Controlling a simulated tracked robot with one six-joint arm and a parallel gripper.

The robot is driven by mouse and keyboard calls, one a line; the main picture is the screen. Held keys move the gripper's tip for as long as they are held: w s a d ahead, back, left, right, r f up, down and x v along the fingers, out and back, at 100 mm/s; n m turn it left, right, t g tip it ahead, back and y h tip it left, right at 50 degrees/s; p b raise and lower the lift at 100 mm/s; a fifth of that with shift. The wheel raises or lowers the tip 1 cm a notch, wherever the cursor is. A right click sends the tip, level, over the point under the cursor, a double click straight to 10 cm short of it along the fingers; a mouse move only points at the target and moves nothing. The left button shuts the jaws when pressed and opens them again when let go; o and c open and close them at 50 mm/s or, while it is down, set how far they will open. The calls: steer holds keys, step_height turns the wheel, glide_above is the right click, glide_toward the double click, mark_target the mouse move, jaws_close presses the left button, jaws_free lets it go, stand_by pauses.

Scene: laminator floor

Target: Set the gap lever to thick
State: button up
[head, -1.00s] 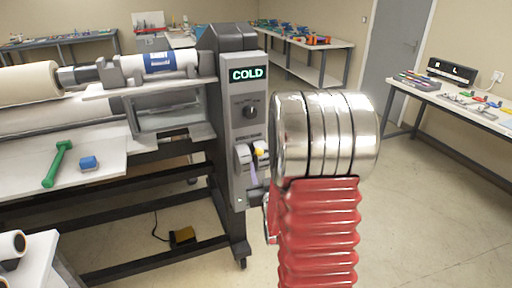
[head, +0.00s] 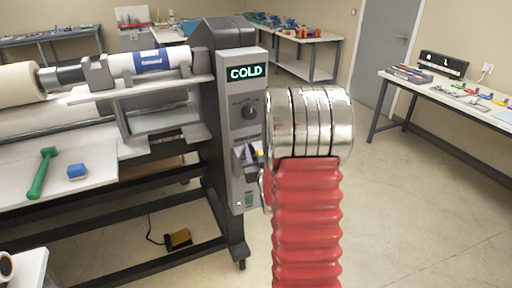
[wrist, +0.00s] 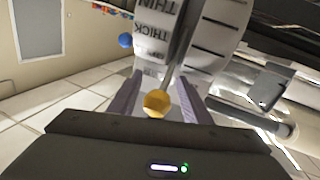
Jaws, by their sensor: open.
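The gap lever shows in the wrist view as a thin metal rod with a yellow ball knob (wrist: 157,102). The knob also shows in the head view (head: 259,154), on the grey control column (head: 222,110). My gripper (wrist: 157,95) is open, with one purple-grey finger on each side of the knob. I cannot tell whether either finger touches it. Behind the rod is a white label plate (wrist: 153,35) with THIN and THICK, upside down in the wrist view, THICK nearer the knob. In the head view my arm hides much of the gripper.
A lit COLD display (head: 246,72) and a dark dial (head: 249,112) sit above the lever. A blue ball (wrist: 125,40) is left of the label plate in the wrist view.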

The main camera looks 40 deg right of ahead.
steer(key=shift+w, duration=0.1)
steer(key=shift+c, duration=0.2)
steer(key=shift+d, duration=0.1)
steer(key=shift+c, duration=0.7)
jaws_close()
